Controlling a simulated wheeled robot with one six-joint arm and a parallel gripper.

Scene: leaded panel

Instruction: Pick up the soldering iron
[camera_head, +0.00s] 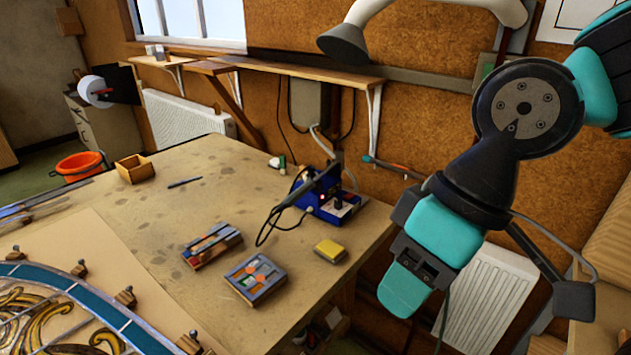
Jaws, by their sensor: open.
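The soldering iron (318,184) is a dark, slim tool resting at a slant at the blue soldering station (345,209) near the back right edge of the workbench. Its black cable loops down onto the bench top in front of the station. Part of the iron overlaps the dark and blue station, so its tip is hard to make out. My gripper (412,275), teal and black, hangs at the right, beyond the bench's right edge in the picture. It is open, empty and apart from the iron.
The workbench (215,285) carries two small trays of glass pieces (257,277), a yellow sponge (331,250), a wooden box (135,168) and a dark pen-like tool (185,182). A leaded panel (75,320) lies front left. A shelf (300,72) runs above the back.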

